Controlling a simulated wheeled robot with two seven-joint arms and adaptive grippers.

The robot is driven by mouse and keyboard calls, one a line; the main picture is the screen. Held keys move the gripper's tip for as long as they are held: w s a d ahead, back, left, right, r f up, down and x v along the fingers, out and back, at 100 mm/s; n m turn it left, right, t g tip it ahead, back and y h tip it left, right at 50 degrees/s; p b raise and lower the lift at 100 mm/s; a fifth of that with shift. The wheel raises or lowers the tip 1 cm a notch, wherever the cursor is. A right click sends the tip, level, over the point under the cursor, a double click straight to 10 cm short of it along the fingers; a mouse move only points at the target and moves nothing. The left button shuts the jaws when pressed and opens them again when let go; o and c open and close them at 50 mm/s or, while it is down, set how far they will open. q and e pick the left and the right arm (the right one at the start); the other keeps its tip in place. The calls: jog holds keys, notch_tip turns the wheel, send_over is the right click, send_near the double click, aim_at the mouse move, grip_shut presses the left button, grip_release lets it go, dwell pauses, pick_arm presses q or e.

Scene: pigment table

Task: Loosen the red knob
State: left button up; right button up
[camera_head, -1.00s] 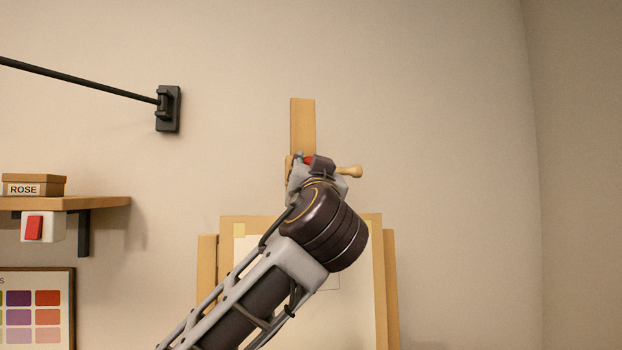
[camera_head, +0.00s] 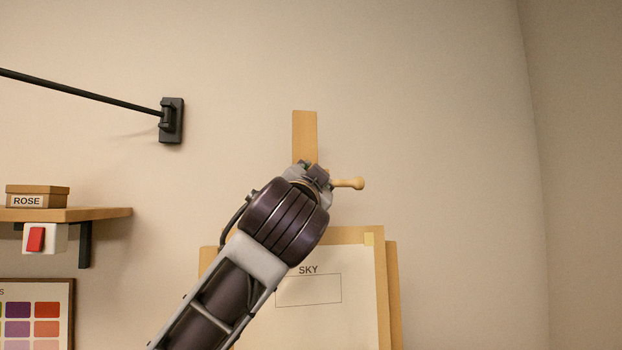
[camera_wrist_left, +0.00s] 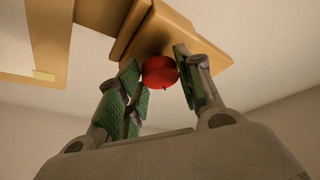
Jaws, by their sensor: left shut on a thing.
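The red knob (camera_wrist_left: 160,71) shows in the left wrist view, round and set against the wooden easel clamp (camera_wrist_left: 160,32). My left gripper (camera_wrist_left: 157,72) is shut on it, one green-padded finger on each side. In the head view my left gripper (camera_head: 314,174) is at the easel mast (camera_head: 304,135), just above the board. The knob is hidden there behind my gripper and wrist. My right gripper is in neither view.
A wooden peg handle (camera_head: 349,183) sticks out to the right of my gripper. A sheet marked SKY (camera_head: 308,318) is on the easel board. A shelf (camera_head: 70,214) with a ROSE box (camera_head: 38,196) and a red switch (camera_head: 36,239) are at left. The wall at right is clear.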

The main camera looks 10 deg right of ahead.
pick_arm(q)
jog(key=shift+a+r+m+g+h+p, duration=0.1)
jog(key=shift+r+m+g+h+p, duration=0.1)
jog(key=shift+m+g+p, duration=1.25)
jog(key=shift+a+r+m+g+h+p, duration=0.2)
jog(key=shift+m+p, duration=0.55)
jog(key=shift+m, duration=1.45)
jog(key=shift+d+r+m+g+h+p, duration=0.1)
jog(key=shift+m+g+h+p, duration=0.1)
jog(key=shift+m+g+p, duration=1.25)
jog(key=shift+m+t+b, duration=0.35)
jog(key=shift+m+t, duration=0.15)
jog(key=o, duration=1)
jog(key=shift+o, duration=0.2)
jog(key=v, duration=1.2)
jog(key=shift+f, duration=0.1)
